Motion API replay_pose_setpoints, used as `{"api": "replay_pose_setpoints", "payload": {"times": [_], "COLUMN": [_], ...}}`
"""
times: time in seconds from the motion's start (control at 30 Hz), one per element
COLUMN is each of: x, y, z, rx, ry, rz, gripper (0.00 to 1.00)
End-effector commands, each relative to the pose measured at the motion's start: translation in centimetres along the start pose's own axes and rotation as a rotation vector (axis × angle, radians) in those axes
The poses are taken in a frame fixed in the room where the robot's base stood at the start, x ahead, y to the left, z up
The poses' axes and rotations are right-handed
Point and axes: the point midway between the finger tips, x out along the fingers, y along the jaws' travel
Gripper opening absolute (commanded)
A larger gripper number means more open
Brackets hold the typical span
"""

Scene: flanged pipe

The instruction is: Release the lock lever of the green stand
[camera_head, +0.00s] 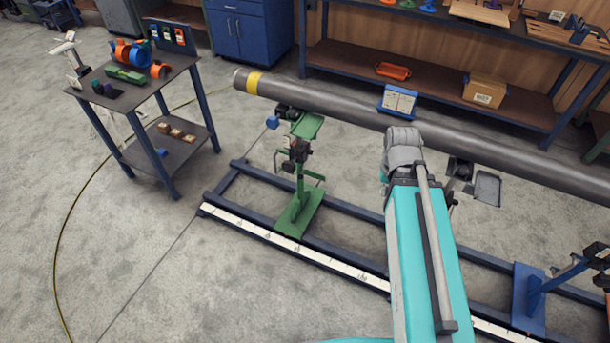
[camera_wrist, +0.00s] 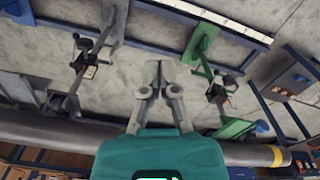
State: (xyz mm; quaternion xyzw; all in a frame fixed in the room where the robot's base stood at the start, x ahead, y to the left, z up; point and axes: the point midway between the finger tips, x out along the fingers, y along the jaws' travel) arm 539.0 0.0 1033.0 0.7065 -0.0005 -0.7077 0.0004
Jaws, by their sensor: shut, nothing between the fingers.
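The green stand (camera_head: 299,200) stands on the floor rail under the left end of a long grey pipe (camera_head: 335,106). Black clamp parts and small handles sit on its column; I cannot tell which is the lock lever. In the wrist view, which looks upside down, the green stand (camera_wrist: 203,45) is right of my gripper (camera_wrist: 160,66), with dark handle parts (camera_wrist: 218,90) midway along it. My gripper is shut and empty, apart from the stand. In the head view my arm hides my gripper.
Another stand, greyish, (camera_wrist: 90,55) is left of my gripper. A blue stand (camera_head: 530,297) is at the right of the rail (camera_head: 330,262). A small table (camera_head: 120,82) with parts stands at left, and a workbench (camera_head: 440,92) behind the pipe. The left floor is clear except a yellow hose.

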Motion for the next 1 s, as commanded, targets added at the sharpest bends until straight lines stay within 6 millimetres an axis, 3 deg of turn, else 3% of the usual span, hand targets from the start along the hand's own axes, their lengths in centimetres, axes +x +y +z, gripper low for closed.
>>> {"api": "replay_pose_setpoints", "payload": {"times": [0.63,0.77,1.0], "x": [0.6,1.7,5.6], "y": [-0.1,-0.5,-1.1], "z": [-0.3,-1.0,-3.6], "rx": [0.009,0.030,0.120], "ry": [0.006,0.019,0.066], "rz": [-0.004,-0.015,-0.057], "gripper": [0.00,0.00,0.00]}}
